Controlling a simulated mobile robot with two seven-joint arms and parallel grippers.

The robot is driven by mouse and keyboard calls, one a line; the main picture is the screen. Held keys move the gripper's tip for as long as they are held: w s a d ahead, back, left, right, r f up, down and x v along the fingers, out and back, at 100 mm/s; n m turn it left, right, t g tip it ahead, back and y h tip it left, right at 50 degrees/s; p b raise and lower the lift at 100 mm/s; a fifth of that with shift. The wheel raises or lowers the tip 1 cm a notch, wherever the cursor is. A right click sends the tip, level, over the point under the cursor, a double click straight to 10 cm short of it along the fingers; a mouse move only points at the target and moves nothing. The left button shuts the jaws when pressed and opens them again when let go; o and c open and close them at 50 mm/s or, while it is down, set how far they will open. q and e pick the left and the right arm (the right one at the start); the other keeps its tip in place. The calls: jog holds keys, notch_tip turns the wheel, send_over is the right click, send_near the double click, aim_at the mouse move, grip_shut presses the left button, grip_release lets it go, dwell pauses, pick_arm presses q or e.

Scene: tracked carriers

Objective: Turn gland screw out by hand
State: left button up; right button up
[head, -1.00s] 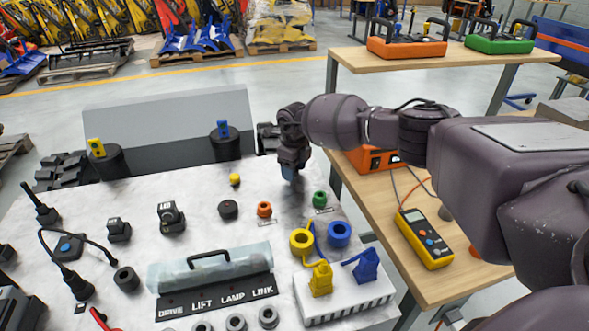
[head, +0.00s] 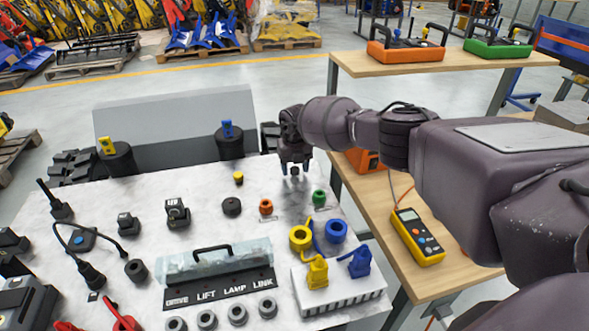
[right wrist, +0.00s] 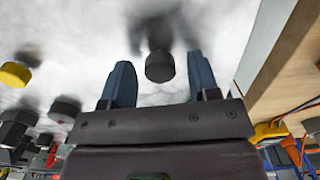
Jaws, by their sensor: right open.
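A dark round knob, which looks like the gland screw (right wrist: 160,66), stands on the pale worktop in the right wrist view. It shows as a small dark tip in the head view (head: 294,171). My right gripper (head: 295,166) is over it at the worktop's far right. In the right wrist view its two blue fingers (right wrist: 160,78) are spread, one on each side of the knob, with a visible gap on both sides. Whether the knob is level with the fingertips is hard to tell. My left gripper is not in view.
A wooden bench (head: 385,205) with a yellow meter (head: 417,238) lies to the right. A grey panel (head: 175,130) stands behind.

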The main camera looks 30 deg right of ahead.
jog(key=c, duration=0.8)
jog(key=shift+f+n+b, duration=0.2)
jog(key=shift+n+b, duration=0.1)
jog(key=shift+n, duration=0.6)
jog(key=n+b, duration=0.1)
jog(key=n, duration=0.3)
jog(key=n+b, duration=0.1)
jog(key=n, duration=0.2)
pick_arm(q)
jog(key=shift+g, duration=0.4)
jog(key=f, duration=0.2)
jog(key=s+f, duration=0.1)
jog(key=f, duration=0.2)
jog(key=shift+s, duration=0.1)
pick_arm(e)
jog(key=shift+r+n, duration=0.15)
jog(key=shift+n, duration=0.35)
